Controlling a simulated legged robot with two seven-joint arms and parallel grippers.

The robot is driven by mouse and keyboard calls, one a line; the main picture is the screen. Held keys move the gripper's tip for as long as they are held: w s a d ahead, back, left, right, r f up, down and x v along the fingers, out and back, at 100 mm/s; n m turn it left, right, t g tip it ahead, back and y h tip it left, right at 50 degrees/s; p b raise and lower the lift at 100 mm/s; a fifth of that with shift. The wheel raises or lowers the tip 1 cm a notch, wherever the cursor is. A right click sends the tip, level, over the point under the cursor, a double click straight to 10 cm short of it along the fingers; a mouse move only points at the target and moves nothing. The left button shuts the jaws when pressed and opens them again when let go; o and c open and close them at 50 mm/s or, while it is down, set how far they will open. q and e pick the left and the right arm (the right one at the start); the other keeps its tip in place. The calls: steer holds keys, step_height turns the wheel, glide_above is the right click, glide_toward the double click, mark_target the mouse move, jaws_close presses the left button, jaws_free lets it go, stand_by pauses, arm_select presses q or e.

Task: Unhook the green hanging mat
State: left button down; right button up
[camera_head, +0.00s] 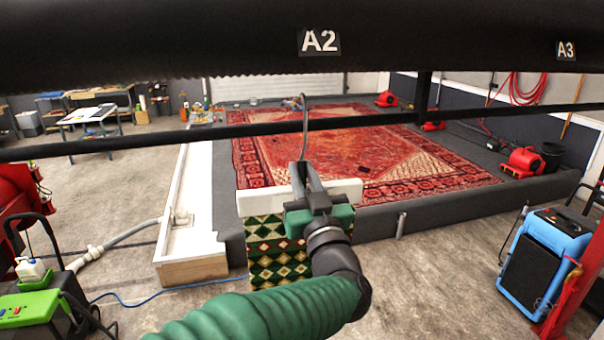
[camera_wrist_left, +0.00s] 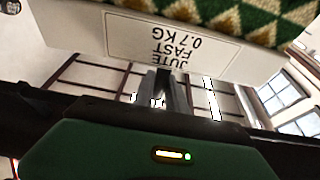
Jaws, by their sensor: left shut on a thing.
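The green mat (camera_head: 275,248), with cream, red and dark diamonds, hangs below a white top bar (camera_head: 352,188). A thin grey hook (camera_head: 304,122) rises from the bar and crosses the thin black rail (camera_head: 420,117). Its curved top is above the rail; I cannot tell whether it touches. My left gripper (camera_head: 302,172) is in front of the bar, shut on the hook's lower stem. In the left wrist view, the fingers (camera_wrist_left: 166,88) meet beside the white bar's label (camera_wrist_left: 180,40), which reads "JUTE FAST 0.7 KG". The mat's edge (camera_wrist_left: 225,14) is above. My right gripper is out of view.
A thick black beam (camera_head: 180,45) marked A2 and A3 crosses overhead. A large red rug (camera_head: 360,155) lies in the pit behind. A blue machine (camera_head: 545,258) stands at right, a green-and-black one (camera_head: 35,308) at left.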

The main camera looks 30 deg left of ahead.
arm_select(q)
steer(key=shift+s+d+r, duration=0.1)
steer(key=shift+s+d, duration=1)
steer(key=shift+s, duration=0.05)
steer(key=s+d+b, duration=0.1)
steer(key=s+d, duration=0.6)
steer(key=d, duration=0.1)
steer(key=shift+s, duration=0.3)
steer(key=shift+w, duration=0.1)
